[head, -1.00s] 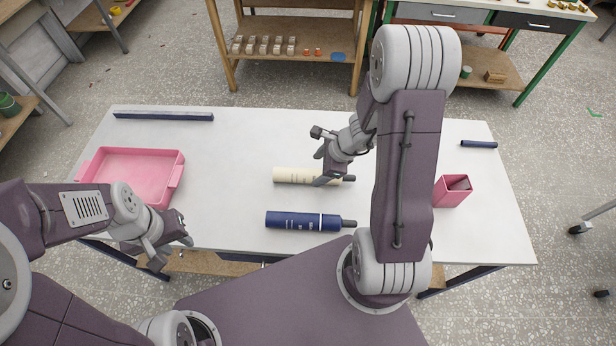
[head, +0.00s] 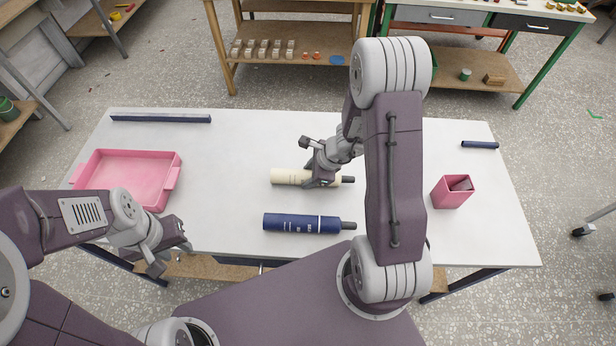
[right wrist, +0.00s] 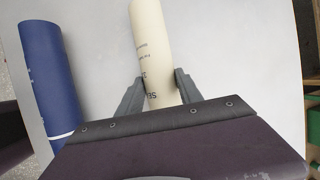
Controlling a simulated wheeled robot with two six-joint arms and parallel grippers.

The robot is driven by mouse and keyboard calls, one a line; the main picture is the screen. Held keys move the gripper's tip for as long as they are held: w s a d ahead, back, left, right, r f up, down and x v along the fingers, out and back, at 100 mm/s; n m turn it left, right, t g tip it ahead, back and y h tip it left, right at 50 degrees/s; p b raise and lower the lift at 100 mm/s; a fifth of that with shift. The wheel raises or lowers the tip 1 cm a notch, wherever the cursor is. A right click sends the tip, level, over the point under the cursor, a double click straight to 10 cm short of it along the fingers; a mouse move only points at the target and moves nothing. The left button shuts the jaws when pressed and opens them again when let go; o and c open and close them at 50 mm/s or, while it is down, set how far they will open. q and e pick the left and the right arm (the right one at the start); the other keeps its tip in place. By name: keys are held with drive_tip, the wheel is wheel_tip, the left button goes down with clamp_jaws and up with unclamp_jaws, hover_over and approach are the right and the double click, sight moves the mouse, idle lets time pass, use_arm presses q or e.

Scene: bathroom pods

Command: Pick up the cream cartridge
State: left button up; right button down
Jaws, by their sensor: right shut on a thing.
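The cream cartridge (head: 290,177) lies on its side on the white table, its dark nozzle end pointing right in the head view. My right gripper (head: 321,182) is down over its right part. In the right wrist view the cream cartridge (right wrist: 152,45) runs between the two fingers of my right gripper (right wrist: 160,85), which are shut on it. It appears to rest on the table still. My left gripper (head: 172,250) hangs empty by the table's front left edge; its finger gap is not clear.
A blue cartridge (head: 300,223) lies parallel in front of the cream one. A pink tray (head: 128,178) is at the left, a pink holder (head: 451,192) at the right. Dark bars lie at the back left (head: 160,119) and right (head: 480,145). The table's middle back is clear.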

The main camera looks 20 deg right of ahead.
sight(304, 171)
drive_tip(key=shift+r, duration=0.1)
drive_tip(key=r+p, duration=0.2)
drive_tip(key=r, duration=0.1)
drive_tip(key=r+p, duration=0.1)
drive_tip(key=r, duration=0.1)
drive_tip(key=shift+w+d, duration=0.1)
drive_tip(key=shift+d, duration=0.2)
drive_tip(key=d+r+p, duration=0.4)
drive_tip(key=d+r, duration=0.1)
drive_tip(key=d, duration=0.6)
drive_tip(key=shift+r, duration=0.4)
drive_tip(key=shift+d+f, duration=0.1)
